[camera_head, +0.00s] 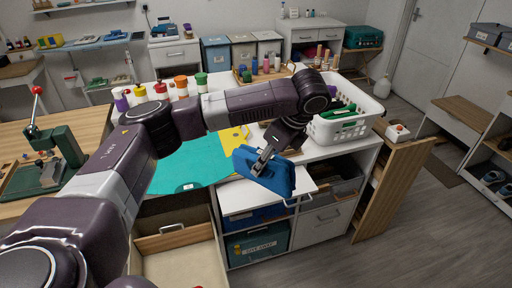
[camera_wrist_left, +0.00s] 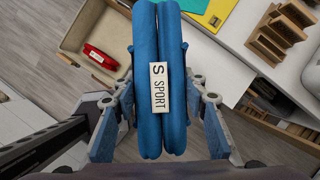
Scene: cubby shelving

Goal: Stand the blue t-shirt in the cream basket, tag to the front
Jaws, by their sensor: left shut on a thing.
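The folded blue t-shirt (camera_head: 277,176) is held up in front of the white counter in the head view. My left gripper (camera_head: 262,160) is shut on it. In the left wrist view the blue t-shirt (camera_wrist_left: 147,110) hangs between the fingers, its white "S SPORT" tag facing that camera. A pale, perforated basket (camera_head: 322,130) stands on the counter to the right of the shirt, with green things inside. A cream, round-cornered container (camera_wrist_left: 72,38) shows at the upper left of the wrist view, holding a red tagged item (camera_wrist_left: 100,56). I cannot tell which is the task's basket.
A teal mat (camera_head: 190,165) and a yellow sheet (camera_head: 228,142) lie on the counter. Several bottles stand behind my arm. Below are an open wood-fronted drawer (camera_head: 172,238) and a green box (camera_head: 256,243). A wooden panel (camera_head: 385,190) stands at the right.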

